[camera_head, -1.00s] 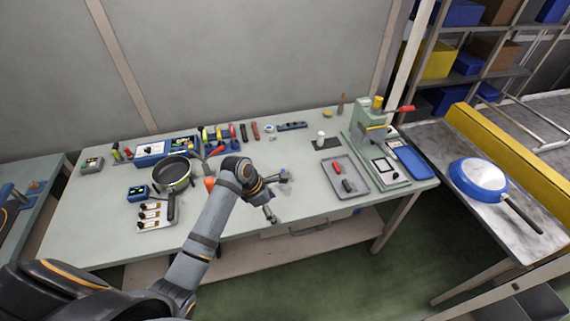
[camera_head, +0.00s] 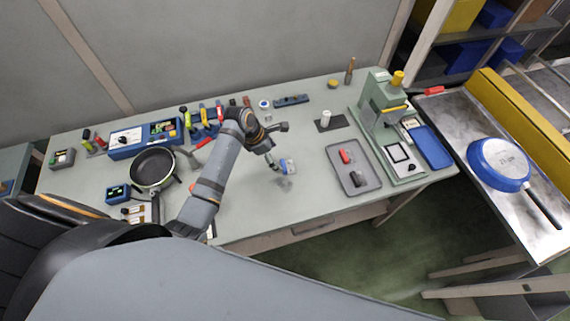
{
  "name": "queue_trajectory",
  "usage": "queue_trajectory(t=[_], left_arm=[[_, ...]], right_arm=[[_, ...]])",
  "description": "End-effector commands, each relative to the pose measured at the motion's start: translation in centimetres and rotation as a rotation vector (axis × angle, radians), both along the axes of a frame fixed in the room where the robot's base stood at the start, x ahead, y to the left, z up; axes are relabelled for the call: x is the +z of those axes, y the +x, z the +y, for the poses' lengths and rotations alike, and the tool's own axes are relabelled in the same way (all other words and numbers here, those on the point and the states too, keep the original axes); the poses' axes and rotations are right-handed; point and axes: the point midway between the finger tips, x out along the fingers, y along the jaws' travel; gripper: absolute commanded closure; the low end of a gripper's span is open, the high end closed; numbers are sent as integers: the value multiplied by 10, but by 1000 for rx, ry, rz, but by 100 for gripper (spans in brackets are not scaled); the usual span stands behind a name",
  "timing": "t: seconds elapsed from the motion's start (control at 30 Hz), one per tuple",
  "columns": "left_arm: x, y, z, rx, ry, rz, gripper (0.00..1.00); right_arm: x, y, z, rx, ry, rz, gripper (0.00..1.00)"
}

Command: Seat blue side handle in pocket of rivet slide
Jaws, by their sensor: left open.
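My left gripper (camera_head: 280,148) is open over the middle of the table, its two fingers spread wide. A small blue and pale piece (camera_head: 289,166) lies on the table right beside its lower finger; it may be the blue side handle, but it is too small to be sure. The green rivet press (camera_head: 383,103) stands at the right end of the table. A framed light square (camera_head: 398,153) at its base may belong to the rivet slide; the pocket is not clear. My right gripper is not in view.
A grey tray (camera_head: 338,180) holds a red and a black handle. A blue tray (camera_head: 431,147) lies right of the press. A black pan (camera_head: 153,167) stands at left; a blue pan (camera_head: 499,164) lies on the right-hand conveyor table. Bare tabletop lies below my left gripper.

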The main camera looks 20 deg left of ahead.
Motion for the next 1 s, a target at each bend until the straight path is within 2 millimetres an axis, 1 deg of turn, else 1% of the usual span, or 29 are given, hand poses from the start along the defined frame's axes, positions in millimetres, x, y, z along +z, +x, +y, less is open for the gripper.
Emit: queue_trajectory(t=[0.07, 0.17, 0.23, 0.3, 0.4, 0.43, 0.5, 0.6, 0.73, 0.87, 1.0], left_arm=[[-9, 3, -4, 0, 0, 0, 17], [-15, 4, -6, 0, 1, -2, 17], [-16, 4, -6, -1, 2, -3, 17], [-19, 4, -8, -1, 0, 0, 17], [-31, 5, -17, -1, -1, 2, 17], [-36, 6, -20, 0, -2, 3, 17], [-49, 8, -24, -2, 0, 2, 17], [-60, 11, -27, -1, 1, -1, 17], [-63, 11, -28, -1, 2, -2, 17], [-63, 11, -28, -1, 2, -2, 17], [-63, 11, -28, -1, 2, -2, 36]], right_arm=[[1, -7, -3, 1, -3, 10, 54], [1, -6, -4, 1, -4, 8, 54], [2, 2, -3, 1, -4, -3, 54], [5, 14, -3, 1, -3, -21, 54], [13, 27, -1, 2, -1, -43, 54], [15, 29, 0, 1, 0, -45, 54], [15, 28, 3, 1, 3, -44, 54], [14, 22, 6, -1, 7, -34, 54], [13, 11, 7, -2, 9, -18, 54], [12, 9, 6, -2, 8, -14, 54], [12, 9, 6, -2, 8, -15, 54]])
